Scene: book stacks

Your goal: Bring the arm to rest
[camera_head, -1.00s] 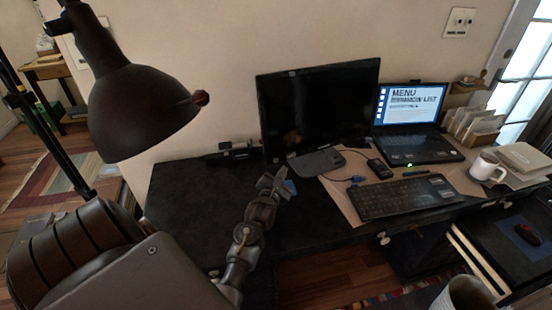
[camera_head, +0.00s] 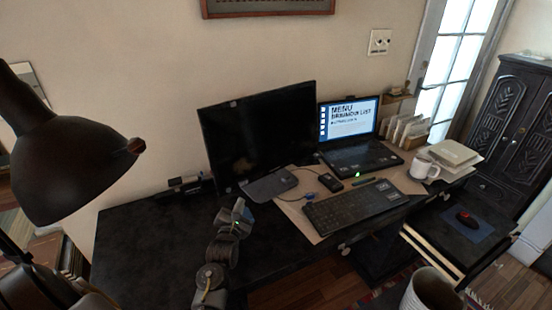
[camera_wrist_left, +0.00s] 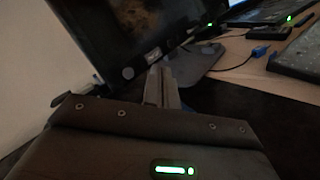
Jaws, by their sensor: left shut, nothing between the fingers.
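My left arm comes up from the bottom of the head view, and its gripper (camera_head: 238,212) is above the black desk (camera_head: 130,240), in front of the monitor (camera_head: 262,135). The gripper is shut and holds nothing. In the left wrist view its closed fingers (camera_wrist_left: 161,86) point toward the monitor stand (camera_wrist_left: 196,65); I cannot tell whether they touch anything. My right gripper does not show in either view.
A keyboard (camera_head: 352,208), laptop (camera_head: 350,152) and white mug (camera_head: 424,168) stand on the desk's right. A dark lamp (camera_head: 75,160) hangs at the left. The desk's left part is bare. A side table with a red-and-black mouse (camera_head: 467,219) is at the right.

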